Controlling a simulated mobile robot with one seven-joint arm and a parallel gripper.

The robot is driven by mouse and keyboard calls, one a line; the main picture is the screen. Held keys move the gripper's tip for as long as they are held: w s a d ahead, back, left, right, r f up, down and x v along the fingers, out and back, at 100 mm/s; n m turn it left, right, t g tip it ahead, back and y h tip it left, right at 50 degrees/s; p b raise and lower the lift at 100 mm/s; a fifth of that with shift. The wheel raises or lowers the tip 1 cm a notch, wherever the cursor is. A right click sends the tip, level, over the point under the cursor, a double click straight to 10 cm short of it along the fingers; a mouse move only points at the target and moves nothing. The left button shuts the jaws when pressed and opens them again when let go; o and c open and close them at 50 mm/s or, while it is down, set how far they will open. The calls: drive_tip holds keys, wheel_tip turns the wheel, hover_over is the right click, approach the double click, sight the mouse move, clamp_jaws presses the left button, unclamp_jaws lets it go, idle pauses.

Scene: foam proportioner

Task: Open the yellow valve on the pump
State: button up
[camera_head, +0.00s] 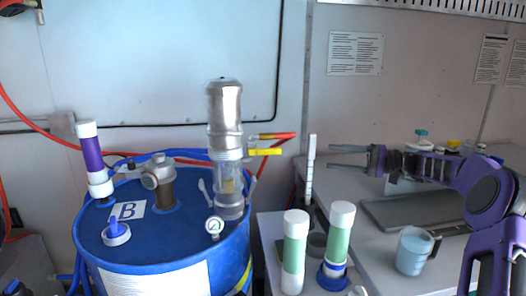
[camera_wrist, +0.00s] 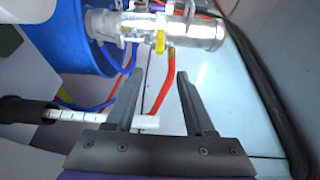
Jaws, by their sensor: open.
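The silver pump (camera_head: 225,130) stands upright on the blue drum (camera_head: 170,240) in the head view. Its yellow valve handle (camera_head: 265,152) sticks out to the right, just below a red-ended fitting (camera_head: 275,136). My gripper (camera_head: 331,157) is open and empty, to the right of the handle and apart from it, fingers pointing left. In the wrist view the pump (camera_wrist: 190,32) lies across the top, and the yellow handle (camera_wrist: 160,42) shows beyond the gap between my open fingertips (camera_wrist: 161,74). The handle is small there and partly end-on.
A white upright stick (camera_head: 310,165) stands between gripper and pump, lower in the wrist view. A red hose (camera_wrist: 167,82) shows between my fingers. Green-and-white tubes (camera_head: 295,250) and a blue-grey mug (camera_head: 413,250) stand below. The wall lies close behind.

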sight(280, 152)
drive_tip(key=w+a, duration=0.1)
drive_tip(key=a, duration=0.4)
drive_tip(key=w+a, duration=0.1)
drive_tip(key=a, duration=0.5)
drive_tip(key=w+a, duration=0.1)
drive_tip(key=a, duration=0.5)
drive_tip(key=shift+w+a, duration=0.25)
clamp_jaws()
idle(0.8)
